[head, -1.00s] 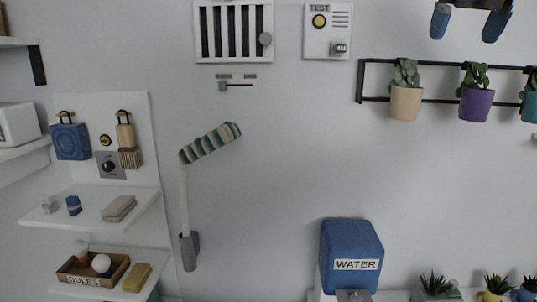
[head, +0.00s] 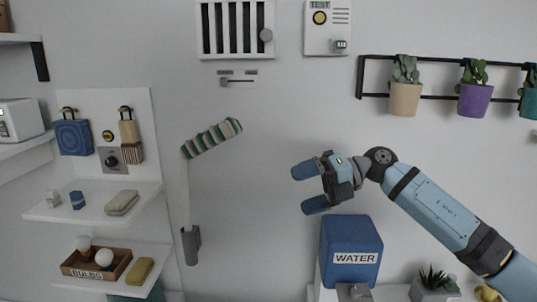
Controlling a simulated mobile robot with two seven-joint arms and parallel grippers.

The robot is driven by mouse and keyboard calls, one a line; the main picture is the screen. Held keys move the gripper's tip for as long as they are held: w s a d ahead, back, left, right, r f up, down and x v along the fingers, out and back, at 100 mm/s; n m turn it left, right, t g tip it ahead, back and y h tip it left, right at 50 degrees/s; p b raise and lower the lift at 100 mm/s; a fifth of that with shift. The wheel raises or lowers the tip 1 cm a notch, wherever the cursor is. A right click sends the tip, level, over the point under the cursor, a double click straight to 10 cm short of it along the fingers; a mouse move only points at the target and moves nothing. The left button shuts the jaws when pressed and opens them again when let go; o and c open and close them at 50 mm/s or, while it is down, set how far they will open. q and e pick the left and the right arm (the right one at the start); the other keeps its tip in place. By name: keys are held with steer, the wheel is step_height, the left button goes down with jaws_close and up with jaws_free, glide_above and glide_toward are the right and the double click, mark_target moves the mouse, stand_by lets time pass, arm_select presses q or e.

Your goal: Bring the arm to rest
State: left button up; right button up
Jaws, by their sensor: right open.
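My right gripper (head: 306,187) is in the middle of the head view, its two blue fingers apart and pointing left, with nothing between them. Its light blue arm (head: 443,212) comes in from the lower right. The gripper shows just above the blue WATER box (head: 352,238); whether it touches the box I cannot tell, but a gap seems to show. My left gripper is not in view.
A striped wall lamp (head: 212,139) stands left of the gripper. White shelves at left hold a BULBS crate (head: 70,271) and small items. A black rail (head: 440,97) with potted plants is at upper right. The wall between lamp and gripper is clear.

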steer(key=s+a+f+m+t+y, duration=0.3)
steer(key=s+f+m+t+y, duration=0.1)
steer(key=f+m+y, duration=0.4)
steer(key=s+d+f+m+t+h, duration=0.3)
steer(key=f+m+t+h, duration=0.2)
steer(key=f+m+t, duration=0.35)
steer(key=s+d+f+m+t+h, duration=0.3)
steer(key=d+f+m+t+h, duration=0.15)
steer(key=f+m+t, duration=0.4)
steer(key=s+d+f+m+g+h, duration=0.4)
steer(key=s+f+m+h, duration=0.1)
steer(key=s+f, duration=0.6)
steer(key=s+d+f+m+g+h, duration=0.3)
steer(key=s+f+m, duration=0.4)
steer(key=s+f, duration=0.4)
steer(key=shift+d+f+g+h, duration=0.35)
steer(key=shift+f+g+h, duration=0.2)
steer(key=shift+h, duration=0.4)
steer(key=shift+r, duration=0.1)
